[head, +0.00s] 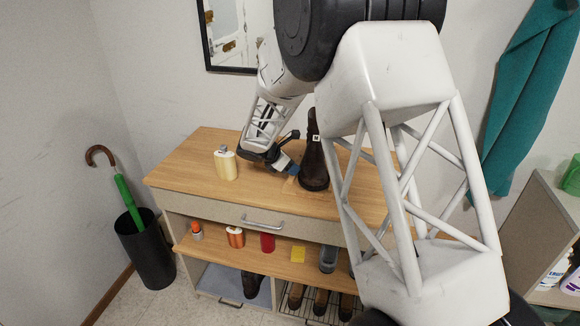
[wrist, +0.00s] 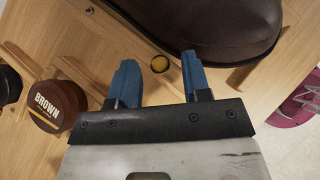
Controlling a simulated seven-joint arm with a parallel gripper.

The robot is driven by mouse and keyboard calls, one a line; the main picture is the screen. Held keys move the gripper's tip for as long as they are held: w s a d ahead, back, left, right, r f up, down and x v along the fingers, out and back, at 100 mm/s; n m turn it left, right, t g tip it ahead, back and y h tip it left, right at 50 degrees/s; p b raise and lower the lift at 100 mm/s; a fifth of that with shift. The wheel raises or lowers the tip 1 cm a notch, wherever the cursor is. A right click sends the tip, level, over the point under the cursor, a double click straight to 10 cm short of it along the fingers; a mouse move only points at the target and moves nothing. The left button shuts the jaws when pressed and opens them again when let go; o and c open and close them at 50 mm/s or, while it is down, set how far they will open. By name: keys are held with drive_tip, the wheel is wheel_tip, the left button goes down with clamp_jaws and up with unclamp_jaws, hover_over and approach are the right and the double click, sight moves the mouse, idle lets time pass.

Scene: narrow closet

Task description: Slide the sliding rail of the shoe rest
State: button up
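A dark brown boot (head: 313,165) stands on a low wooden shoe rest (head: 291,187) on the cabinet top. Its toe (wrist: 225,25) fills the top of the wrist view. Wooden strips of the rest (wrist: 85,77) show below the boot; I cannot tell for sure which is the sliding rail. A small round brass-rimmed knob (wrist: 160,64) sits on the wood beside the boot. My gripper (head: 283,167) is low beside the boot's toe. Its blue fingers (wrist: 160,78) are apart, with the knob showing between and just beyond their tips. Contact with it cannot be told.
A brown polish tin (wrist: 53,105) lies left of the fingers. A drawer handle (head: 262,222) juts out in front. A mirror (head: 235,40) hangs behind.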

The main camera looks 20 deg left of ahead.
clamp_jaws()
drive_tip(key=shift+a, duration=0.65)
drive_tip(key=shift+o, duration=0.2)
unclamp_jaws()
drive_tip(key=shift+s+a+r, duration=0.1)
drive_tip(key=v, duration=0.7)
drive_tip(key=shift+r, duration=0.2)
drive_tip(key=shift+s+a, duration=0.1)
drive_tip(key=shift+s, duration=0.05)
